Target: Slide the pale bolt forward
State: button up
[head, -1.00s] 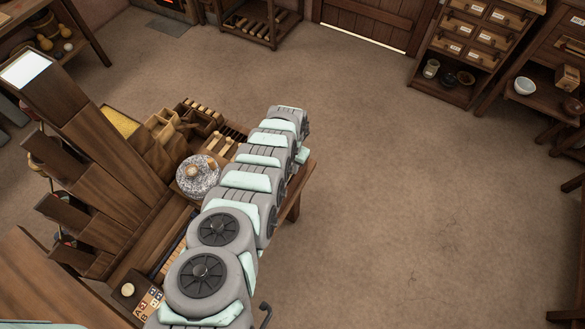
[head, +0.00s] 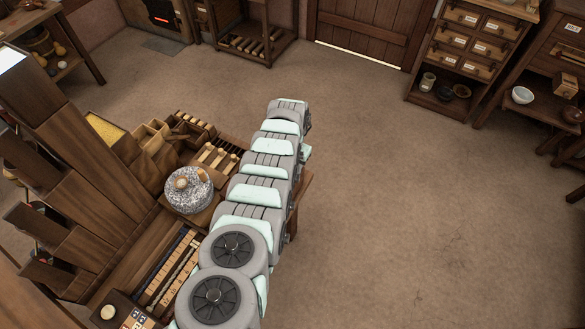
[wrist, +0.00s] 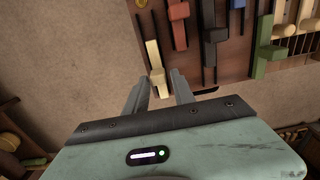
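In the wrist view a pale bolt (wrist: 153,55) stands out from a wooden board, at the left of a row of coloured pieces. My gripper (wrist: 159,76) is open. Its two grey fingers lie on either side of the bolt's near end in the picture, with a gap showing on each side. I cannot tell whether the bolt is at fingertip depth. In the head view my arm reaches over the bench's right edge and hides the bolt and the fingers.
A round speckled quern (head: 188,194) stands on the bench left of my arm. The floor (head: 400,190) to the right is clear.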

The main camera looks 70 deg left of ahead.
jog(key=shift+o, duration=1)
jog(key=shift+d, duration=0.1)
jog(key=shift+r, duration=0.15)
notch_tip(320, 180, up, 3)
jog(key=p, duration=0.3)
jog(key=shift+r, duration=0.15)
jog(key=shift+w+r+p, duration=0.1)
jog(key=shift+r+p, duration=0.25)
jog(key=shift+r, duration=0.05)
notch_tip(320, 180, up, 6)
jog(key=shift+r+p, duration=0.25)
jog(key=shift+p, duration=0.15)
